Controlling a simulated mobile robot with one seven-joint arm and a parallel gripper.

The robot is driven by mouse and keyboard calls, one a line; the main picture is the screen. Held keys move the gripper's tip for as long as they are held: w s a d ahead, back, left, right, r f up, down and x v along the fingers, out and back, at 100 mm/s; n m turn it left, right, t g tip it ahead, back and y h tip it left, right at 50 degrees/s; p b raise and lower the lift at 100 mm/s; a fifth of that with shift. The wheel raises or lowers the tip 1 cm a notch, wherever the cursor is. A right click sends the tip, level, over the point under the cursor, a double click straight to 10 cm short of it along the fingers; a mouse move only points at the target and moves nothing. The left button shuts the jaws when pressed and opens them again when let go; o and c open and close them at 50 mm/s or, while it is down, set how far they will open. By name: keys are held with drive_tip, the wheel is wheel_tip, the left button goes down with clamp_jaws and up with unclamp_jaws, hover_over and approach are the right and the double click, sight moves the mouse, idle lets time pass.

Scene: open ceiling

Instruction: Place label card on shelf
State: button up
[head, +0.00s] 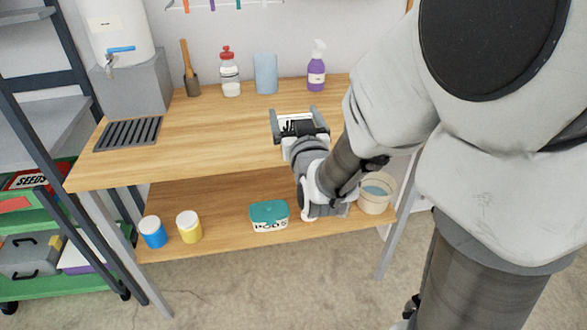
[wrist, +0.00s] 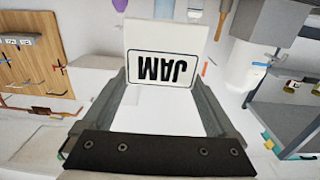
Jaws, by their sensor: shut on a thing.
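The label card (wrist: 165,55) is a white plate with a black-framed "JAM" that reads upside down in the wrist view. My gripper (wrist: 168,88) is shut on the card, with one grey finger at each side of it. In the head view my gripper (head: 299,112) is above the wooden bench top (head: 220,135), and only a small white part of the card (head: 296,118) shows between the fingers. Below the bench top is a wooden lower shelf (head: 220,200). A dark-framed shelf rack with grey shelves (head: 45,130) stands at the left.
At the back of the bench stand a brush, a red-capped bottle (head: 229,72), a blue cup (head: 265,73) and a purple spray bottle (head: 316,68). The lower shelf holds two jars, a teal-lidded PODS box (head: 269,215) and a bucket (head: 375,194). The bench's front middle is clear.

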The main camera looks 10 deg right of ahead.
drive_tip(key=shift+s+a+r+b, duration=0.15)
drive_tip(key=shift+s+a+b, duration=0.1)
drive_tip(key=shift+s+b, duration=0.55)
drive_tip(key=shift+w+d+f+b, duration=0.4)
drive_tip(key=shift+w+f+b, duration=0.1)
drive_tip(key=shift+w+f, duration=1.35)
drive_tip(key=shift+w+d+f+b, duration=0.4)
drive_tip(key=shift+w+f+b, duration=0.05)
drive_tip(key=shift+w+f, duration=1.4)
drive_tip(key=shift+w+d+f+b, duration=0.4)
drive_tip(key=shift+w+f+b, duration=0.1)
drive_tip(key=shift+w+f, duration=1.3)
drive_tip(key=shift+w, duration=0.1)
drive_tip(key=shift+f+b, duration=0.15)
drive_tip(key=shift+b, duration=0.15)
drive_tip(key=o, duration=1)
drive_tip(key=shift+c, duration=0.2)
